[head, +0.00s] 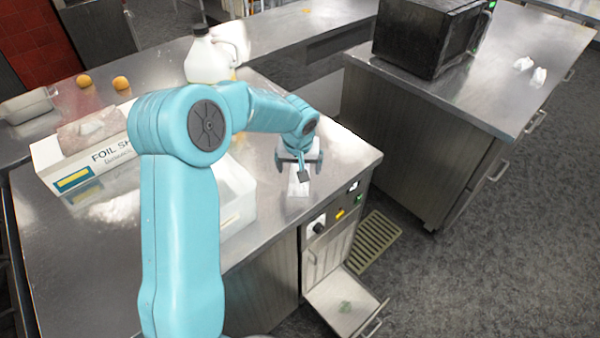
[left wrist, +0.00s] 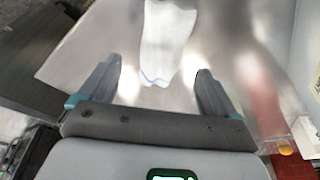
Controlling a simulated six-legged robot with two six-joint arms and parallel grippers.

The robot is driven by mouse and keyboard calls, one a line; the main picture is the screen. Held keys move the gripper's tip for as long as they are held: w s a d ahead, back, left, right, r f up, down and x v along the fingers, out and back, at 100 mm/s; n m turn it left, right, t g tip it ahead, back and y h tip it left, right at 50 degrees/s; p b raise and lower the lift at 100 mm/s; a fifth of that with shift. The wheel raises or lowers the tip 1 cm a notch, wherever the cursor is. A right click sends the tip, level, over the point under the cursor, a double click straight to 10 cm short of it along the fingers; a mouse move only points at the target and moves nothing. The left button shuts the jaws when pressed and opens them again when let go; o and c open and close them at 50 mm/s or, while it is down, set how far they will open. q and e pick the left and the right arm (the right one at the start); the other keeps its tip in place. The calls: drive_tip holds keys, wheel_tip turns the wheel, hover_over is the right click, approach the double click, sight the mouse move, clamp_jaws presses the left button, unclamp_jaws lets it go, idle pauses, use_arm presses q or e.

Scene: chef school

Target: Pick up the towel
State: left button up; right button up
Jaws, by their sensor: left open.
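The towel is a white cloth with a thin blue line near its near end. In the left wrist view the towel (left wrist: 166,40) lies on the steel counter, between and ahead of my fingers. In the head view the towel (head: 298,189) shows in part near the counter's right corner, partly hidden by my gripper. My left gripper (head: 300,169) is over it; in the left wrist view the left gripper (left wrist: 158,72) is open, with nothing between its fingers. I cannot tell its exact height above the cloth. My right gripper is not in view.
A white tray (head: 238,198), a foil box (head: 62,168) and a milk jug (head: 207,60) stand on the steel counter (head: 348,153). Two oranges (head: 121,83) lie at the back. An open panel (head: 342,303) juts out below. A black microwave (head: 425,38) stands on the other counter.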

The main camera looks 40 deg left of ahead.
use_arm(q)
drive_tip(key=x, duration=0.4)
drive_tip(key=shift+w+a+r+p, duration=0.15)
drive_tip(key=shift+a+p, duration=0.1)
drive_tip(key=shift+p, duration=0.1)
drive_tip(key=shift+d+r, duration=0.15)
drive_tip(key=shift+c, duration=0.6)
drive_tip(key=c, duration=1.1)
wheel_tip(320, 180, up, 20)
drive_tip(key=shift+b, duration=0.7)
